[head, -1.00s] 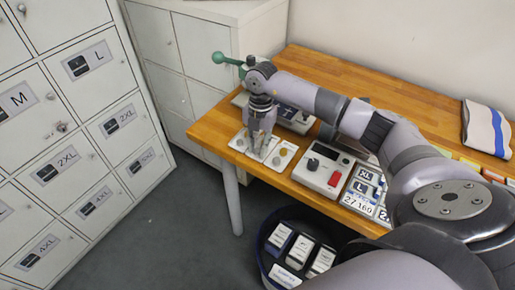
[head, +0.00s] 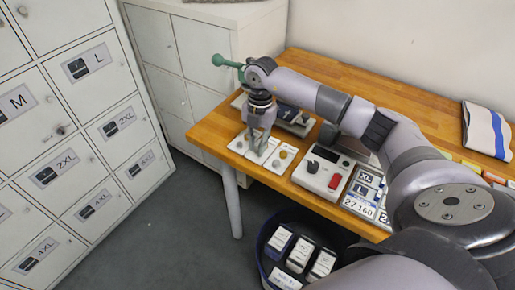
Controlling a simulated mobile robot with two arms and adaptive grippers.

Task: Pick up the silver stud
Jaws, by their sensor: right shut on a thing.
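My right gripper (head: 258,148) points down over a small white stud tray (head: 269,164) near the left front corner of the wooden table. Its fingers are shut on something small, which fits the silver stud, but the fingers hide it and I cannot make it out. Other small studs, one of them gold (head: 283,155), show on the tray to the right of the fingers. I cannot tell whether the held thing is clear of the tray. My left gripper is not in view.
A grey device with a red button (head: 322,172) stands right of the tray. A dark bin (head: 262,243) with boxes stands on the floor. A striped cloth (head: 486,130) lies at the far right. Lockers stand at left.

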